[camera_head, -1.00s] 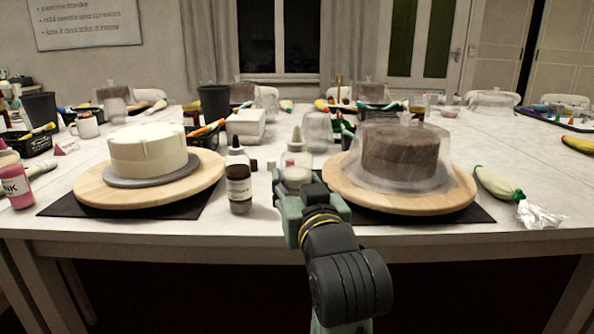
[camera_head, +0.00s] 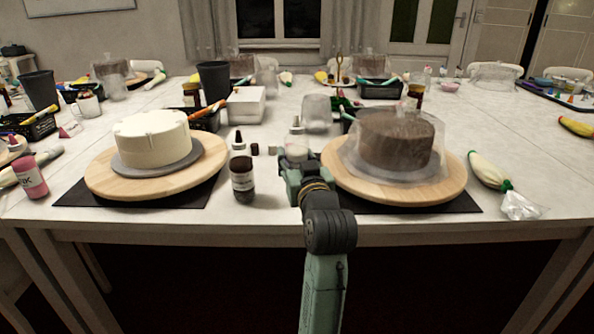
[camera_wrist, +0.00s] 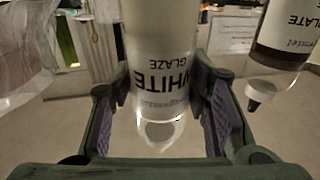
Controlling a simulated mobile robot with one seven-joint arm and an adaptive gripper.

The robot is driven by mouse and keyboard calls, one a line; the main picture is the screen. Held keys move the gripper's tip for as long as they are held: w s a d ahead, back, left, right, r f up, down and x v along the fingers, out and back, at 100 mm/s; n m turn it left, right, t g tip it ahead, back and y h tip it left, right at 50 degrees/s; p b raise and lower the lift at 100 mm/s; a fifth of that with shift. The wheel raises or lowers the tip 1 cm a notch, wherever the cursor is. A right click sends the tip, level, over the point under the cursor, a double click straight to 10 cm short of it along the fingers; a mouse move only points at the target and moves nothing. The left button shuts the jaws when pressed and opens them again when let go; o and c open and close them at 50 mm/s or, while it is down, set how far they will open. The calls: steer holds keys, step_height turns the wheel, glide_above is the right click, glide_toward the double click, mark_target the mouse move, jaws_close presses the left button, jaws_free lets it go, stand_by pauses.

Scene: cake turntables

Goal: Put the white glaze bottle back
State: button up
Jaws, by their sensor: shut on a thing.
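The white glaze bottle (camera_head: 297,151) is at the front middle of the table, between the two cake stands. My gripper (camera_head: 293,172) is at its near side in the head view. In the wrist view the bottle (camera_wrist: 158,50) is upside down, with the "WHITE GLAZE" label showing between my two fingers (camera_wrist: 162,105). My gripper is shut on it. The lower part of the bottle is hidden behind my gripper in the head view, so I cannot tell whether it touches the table.
A white cake (camera_head: 152,140) sits on the left wooden turntable (camera_head: 105,183). A covered brown cake (camera_head: 395,138) sits on the right turntable (camera_head: 445,185), close to my gripper.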

steer(key=shift+f, duration=1.65)
steer(key=shift+f, duration=0.3)
steer(key=o, duration=0.8)
steer(key=shift+r, duration=0.1)
